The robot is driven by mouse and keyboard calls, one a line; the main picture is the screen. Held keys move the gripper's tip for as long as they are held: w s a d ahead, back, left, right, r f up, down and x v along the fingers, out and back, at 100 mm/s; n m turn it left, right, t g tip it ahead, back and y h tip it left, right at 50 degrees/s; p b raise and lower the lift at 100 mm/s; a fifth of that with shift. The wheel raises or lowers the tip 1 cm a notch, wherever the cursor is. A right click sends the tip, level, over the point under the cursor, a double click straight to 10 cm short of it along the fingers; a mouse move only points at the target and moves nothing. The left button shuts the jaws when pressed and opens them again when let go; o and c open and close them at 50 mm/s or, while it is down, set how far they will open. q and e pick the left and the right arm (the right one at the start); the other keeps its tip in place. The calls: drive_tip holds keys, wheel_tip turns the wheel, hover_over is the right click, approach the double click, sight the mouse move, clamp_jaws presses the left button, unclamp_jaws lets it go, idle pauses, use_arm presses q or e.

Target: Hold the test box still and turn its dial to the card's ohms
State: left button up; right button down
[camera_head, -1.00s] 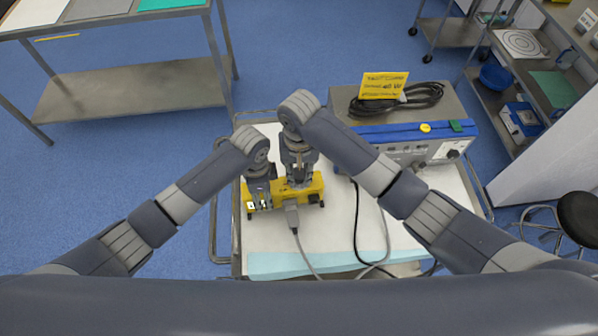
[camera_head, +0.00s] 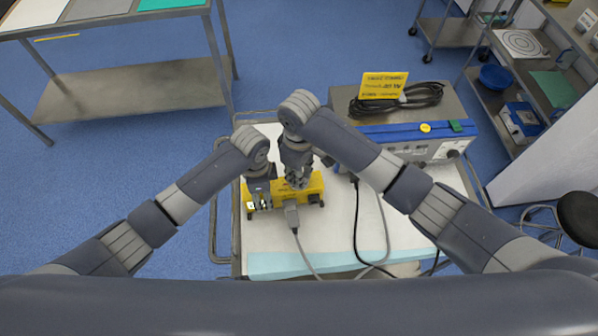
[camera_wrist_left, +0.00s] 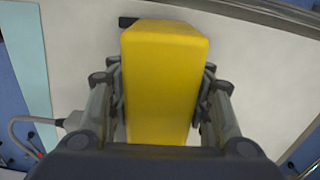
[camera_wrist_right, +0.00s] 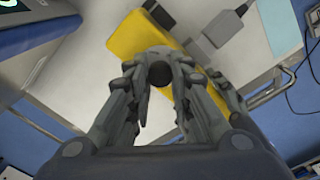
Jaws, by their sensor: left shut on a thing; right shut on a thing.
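The yellow test box (camera_head: 284,191) lies on the white-topped cart. My left gripper (camera_head: 261,203) is shut across the box's left end; in the left wrist view the yellow box (camera_wrist_left: 164,75) fills the space between the fingers. My right gripper (camera_head: 299,183) points down over the middle of the box. In the right wrist view its fingers are shut on the dark round dial (camera_wrist_right: 159,74), with the yellow box (camera_wrist_right: 135,38) behind it. The dial's markings are hidden. A yellow card (camera_head: 384,86) stands on the grey unit at the back; its print is too small to read.
A grey plug with its cable (camera_head: 292,214) sits at the box's front side. A blue and grey unit (camera_head: 436,150) with a coiled black cable (camera_head: 425,94) takes up the back right of the cart.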

drive_tip(key=n, duration=0.4)
drive_tip(key=shift+n, duration=0.3)
use_arm(q)
drive_tip(key=shift+a, duration=0.1)
idle(0.4)
use_arm(e)
drive_tip(key=c, duration=1.4)
unclamp_jaws()
drive_tip(key=shift+r, duration=0.1)
wheel_tip(320, 180, up, 12)
